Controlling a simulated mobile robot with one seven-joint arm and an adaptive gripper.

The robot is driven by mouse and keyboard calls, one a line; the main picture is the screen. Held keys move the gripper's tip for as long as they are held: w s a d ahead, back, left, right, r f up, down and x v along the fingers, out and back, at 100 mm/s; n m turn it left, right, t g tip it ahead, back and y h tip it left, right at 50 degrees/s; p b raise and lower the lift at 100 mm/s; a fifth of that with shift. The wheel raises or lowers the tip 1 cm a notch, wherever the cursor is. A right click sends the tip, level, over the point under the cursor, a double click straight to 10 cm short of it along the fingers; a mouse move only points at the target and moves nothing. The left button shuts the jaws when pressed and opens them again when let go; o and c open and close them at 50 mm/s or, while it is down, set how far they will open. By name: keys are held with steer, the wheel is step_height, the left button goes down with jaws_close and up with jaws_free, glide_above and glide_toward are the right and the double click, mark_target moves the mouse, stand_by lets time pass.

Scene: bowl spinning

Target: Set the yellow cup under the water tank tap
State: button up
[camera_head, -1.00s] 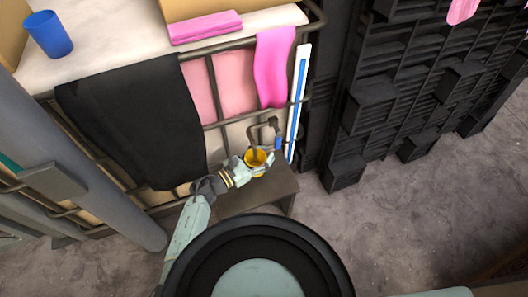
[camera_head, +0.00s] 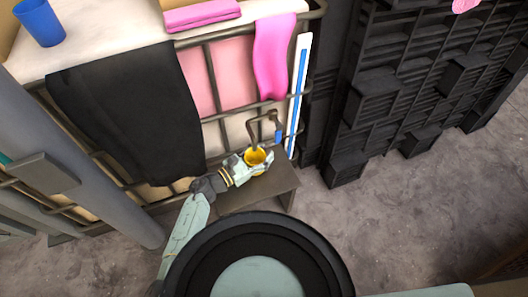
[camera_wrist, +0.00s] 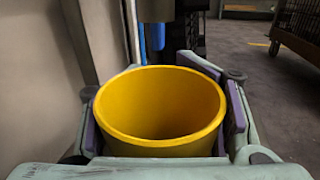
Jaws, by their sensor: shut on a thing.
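The yellow cup (camera_head: 256,156) is upright and empty-looking in my gripper (camera_head: 250,164), over a low dark bench (camera_head: 262,187) by the tank cage. In the wrist view the cup (camera_wrist: 160,105) sits between the finger pads of my gripper (camera_wrist: 163,128), which press its sides. The bent tap pipe (camera_head: 262,119) with a blue handle (camera_head: 278,137) comes out of the tank (camera_head: 238,130). The pipe's end shows at the cup's back edge in the head view. I cannot tell whether the cup's base touches the bench.
A black cloth (camera_head: 130,110) and a pink cloth (camera_head: 274,55) hang on the cage. A blue cup (camera_head: 40,22) stands on top. A white and blue strip (camera_head: 297,95) stands right of the tap. Black shelving (camera_head: 400,80) is further right, with open floor (camera_head: 410,215) before it.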

steer(key=shift+f+b, duration=0.35)
steer(key=shift+f, duration=0.15)
steer(key=o, duration=1.4)
steer(key=shift+c, duration=0.2)
steer(key=v, duration=1.2)
steer(key=shift+a, duration=0.1)
